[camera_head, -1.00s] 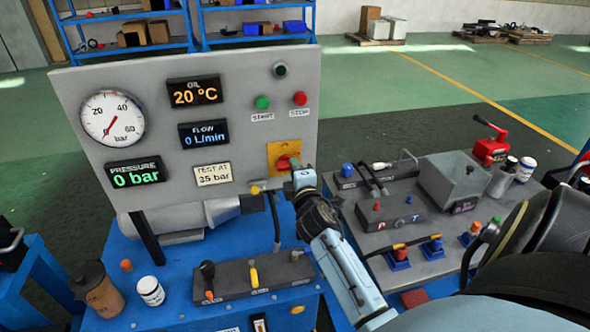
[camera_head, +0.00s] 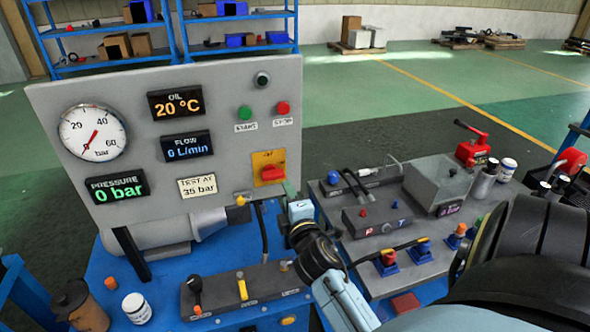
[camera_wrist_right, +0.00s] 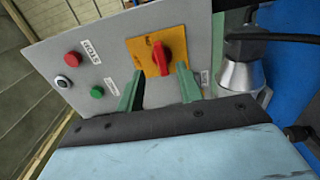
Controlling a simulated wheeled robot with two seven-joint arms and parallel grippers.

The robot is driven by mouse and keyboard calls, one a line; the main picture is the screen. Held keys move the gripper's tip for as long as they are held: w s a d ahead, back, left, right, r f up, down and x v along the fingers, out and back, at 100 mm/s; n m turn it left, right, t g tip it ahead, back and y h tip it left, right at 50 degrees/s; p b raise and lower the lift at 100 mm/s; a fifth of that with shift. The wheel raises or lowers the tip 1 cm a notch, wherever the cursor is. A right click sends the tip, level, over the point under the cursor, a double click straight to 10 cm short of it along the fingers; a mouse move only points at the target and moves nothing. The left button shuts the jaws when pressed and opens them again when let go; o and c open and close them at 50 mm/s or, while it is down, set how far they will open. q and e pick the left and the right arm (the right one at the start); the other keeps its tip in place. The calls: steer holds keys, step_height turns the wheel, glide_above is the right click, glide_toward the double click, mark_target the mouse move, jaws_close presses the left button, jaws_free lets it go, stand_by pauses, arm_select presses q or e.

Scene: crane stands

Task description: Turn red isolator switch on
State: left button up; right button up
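The red isolator switch (camera_head: 272,173) sits on a yellow plate (camera_head: 268,158) at the lower right of the grey panel. Its handle lies roughly level in the head view. In the right wrist view the red handle (camera_wrist_right: 161,58) stands in front of my right gripper (camera_wrist_right: 160,88). The two green fingers are spread apart below it in that picture, with nothing visible between them. In the head view my right gripper (camera_head: 292,192) is just below and right of the switch, its fingers partly hidden. My left gripper is not in view.
The panel carries a green start button (camera_head: 244,112), a red stop button (camera_head: 283,108), a dial gauge (camera_head: 92,132) and displays. The pressure display (camera_head: 117,186) reads 0 bar. Below stands a lever block (camera_head: 245,288). A grey bench with a box (camera_head: 445,185) is at right.

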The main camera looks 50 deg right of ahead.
steer(key=v, duration=0.6)
steer(key=shift+w, duration=0.1)
stand_by(0.3)
steer(key=s+a+f+m+g+y+b, duration=0.15)
steer(key=a+f, duration=0.25)
steer(key=f, duration=0.8)
steer(key=s+a+f+m+g+y, duration=0.1)
steer(key=s+a+f+g+y, duration=0.2)
steer(key=f, duration=0.9)
steer(key=s+a+f+m+g+y+b, duration=0.1)
steer(key=a+f+m+g+y, duration=0.3)
steer(key=f, duration=0.7)
steer(key=s+a+f+g+b, duration=0.15)
steer(key=s+a+f, duration=0.25)
steer(key=s+f, duration=1)
steer(key=s+f+m+g, duration=0.1)
steer(key=s+f+g, duration=0.1)
steer(key=s, duration=0.6)
steer(key=s+d+f+m+g, duration=0.1)
steer(key=s+f, duration=0.3)
steer(key=s, duration=0.4)
steer(key=shift+d+m+g+b, duration=0.3)
steer(key=shift+m+g, duration=0.25)
steer(key=shift+g, duration=0.35)
